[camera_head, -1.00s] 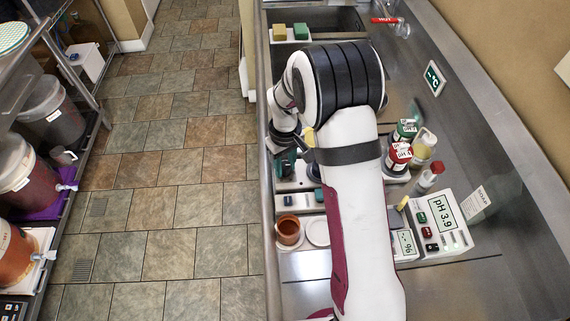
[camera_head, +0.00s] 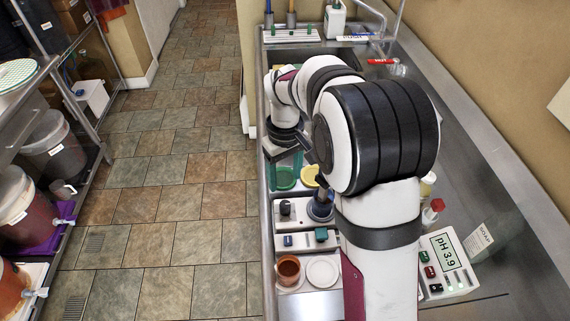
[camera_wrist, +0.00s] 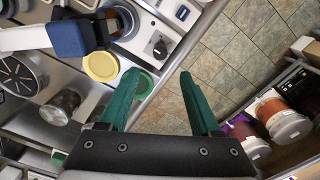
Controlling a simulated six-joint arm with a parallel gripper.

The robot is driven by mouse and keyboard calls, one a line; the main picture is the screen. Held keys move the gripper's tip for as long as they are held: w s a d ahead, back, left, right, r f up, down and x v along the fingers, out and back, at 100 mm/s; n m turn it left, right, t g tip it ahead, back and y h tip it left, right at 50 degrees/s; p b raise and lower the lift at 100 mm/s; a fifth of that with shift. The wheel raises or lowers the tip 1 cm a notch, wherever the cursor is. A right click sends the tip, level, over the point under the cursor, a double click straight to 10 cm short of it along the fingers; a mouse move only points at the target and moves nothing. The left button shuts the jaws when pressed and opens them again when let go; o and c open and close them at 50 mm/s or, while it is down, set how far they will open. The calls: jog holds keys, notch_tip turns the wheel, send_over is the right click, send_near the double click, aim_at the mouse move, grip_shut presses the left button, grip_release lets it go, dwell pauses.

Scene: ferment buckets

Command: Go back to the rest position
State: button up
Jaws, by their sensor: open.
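My gripper (camera_wrist: 157,78) has two green fingers set wide apart with nothing between them. In the head view my gripper (camera_head: 285,163) hangs by the left edge of the steel counter (camera_head: 480,205), partly hidden by my own arm. In that view a green lid (camera_head: 285,178) and a yellow lid (camera_head: 310,175) lie just below the fingers. In the wrist view the yellow lid (camera_wrist: 101,66) is left of the fingers, and the green lid is partly behind the left finger.
A brown cup (camera_head: 289,269) and a white saucer (camera_head: 322,271) stand near the counter's front. A pH meter (camera_head: 441,262) stands to the right. Buckets (camera_head: 52,146) fill the left rack. The tiled floor (camera_head: 190,180) between is clear.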

notch_tip(320, 180, up, 4)
dwell(0.5)
jog(key=s+d+r+m+y, duration=0.1)
jog(key=s+m, duration=0.4)
jog(key=s, duration=0.9)
jog(key=s+d+r+m, duration=0.1)
jog(key=s+m, duration=0.5)
jog(key=s, duration=0.8)
jog(key=shift+s+d+y, duration=0.3)
jog(key=shift+s+y, duration=0.1)
jog(key=shift+w+r, duration=0.1)
jog(key=shift+r, duration=0.05)
